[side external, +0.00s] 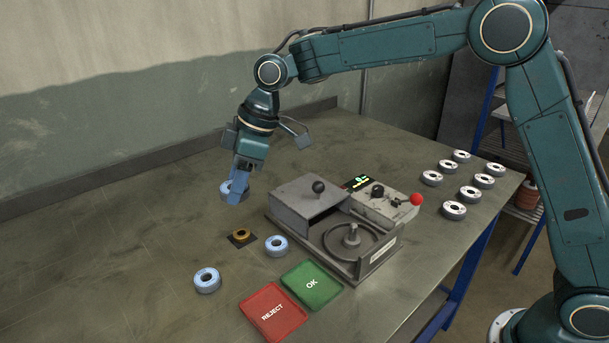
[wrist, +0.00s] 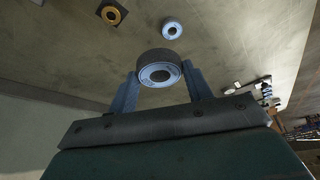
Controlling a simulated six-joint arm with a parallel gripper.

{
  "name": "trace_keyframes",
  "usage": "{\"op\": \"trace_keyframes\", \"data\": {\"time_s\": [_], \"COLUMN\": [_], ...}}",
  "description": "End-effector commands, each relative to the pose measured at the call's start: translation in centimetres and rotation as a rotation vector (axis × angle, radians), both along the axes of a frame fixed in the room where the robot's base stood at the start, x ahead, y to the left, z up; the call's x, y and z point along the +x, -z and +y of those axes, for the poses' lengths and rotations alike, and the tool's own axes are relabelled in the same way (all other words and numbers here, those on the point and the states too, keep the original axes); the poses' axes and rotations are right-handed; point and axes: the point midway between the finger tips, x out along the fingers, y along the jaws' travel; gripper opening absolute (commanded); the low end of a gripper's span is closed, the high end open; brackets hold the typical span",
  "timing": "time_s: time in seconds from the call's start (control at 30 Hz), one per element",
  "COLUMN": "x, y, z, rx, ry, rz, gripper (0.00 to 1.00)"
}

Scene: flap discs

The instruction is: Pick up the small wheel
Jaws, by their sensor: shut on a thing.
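A small wheel with a pale blue face (wrist: 159,75) and a dark rim sits between the two fingers of my gripper (wrist: 158,87) in the wrist view. The gripper is shut on it, one finger at each side. In the side view my gripper (side external: 238,188) points down over the left part of the table and partly hides the wheel (side external: 226,189). I cannot tell whether the wheel touches the table. Two similar blue wheels lie loose on the table, one near the green pad (side external: 276,245) and one further left (side external: 207,280).
A grey fixture (side external: 352,250) with a post, a lidded box and a red-knobbed lever stands right of my gripper. A small orange ring on a dark square (side external: 240,237), a red REJECT pad (side external: 272,312) and a green OK pad (side external: 312,286) lie in front. Several white wheels (side external: 454,211) stand at right.

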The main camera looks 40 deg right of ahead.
Motion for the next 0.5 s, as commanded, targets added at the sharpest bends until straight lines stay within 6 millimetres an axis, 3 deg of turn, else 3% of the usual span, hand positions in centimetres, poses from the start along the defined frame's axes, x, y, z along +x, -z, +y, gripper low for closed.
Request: {"op": "trace_keyframes", "data": {"time_s": [0.5], "x": [-0.01], "y": [-0.93], "z": [0.0], "rx": [0.0], "ry": [-0.001], "rz": [-0.002], "gripper": [0.26]}}
